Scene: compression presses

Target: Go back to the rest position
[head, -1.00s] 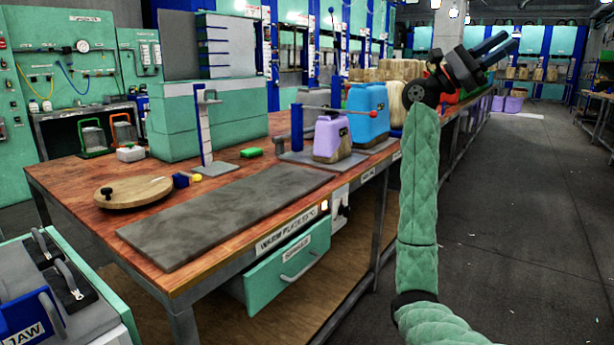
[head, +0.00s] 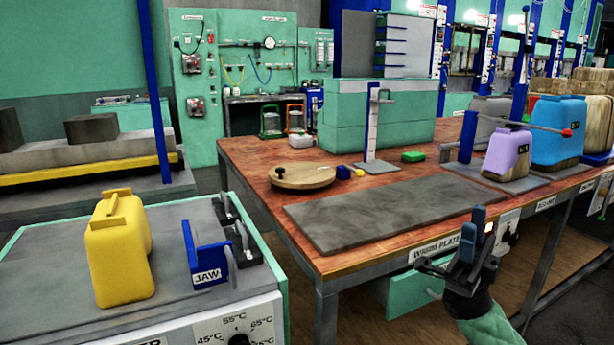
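My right gripper (head: 474,232) is in the lower right of the head view, in front of the wooden workbench's front edge, with its blue-grey fingers pointing up. Nothing shows between the fingers. They overlap from this angle, so I cannot tell whether they are open or shut. The green sleeve of my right arm comes in from the bottom edge. My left arm and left gripper are not in view.
A grey-topped unit at lower left holds a yellow jug (head: 120,250) and a blue JAW block (head: 207,262). Floor shows at lower right.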

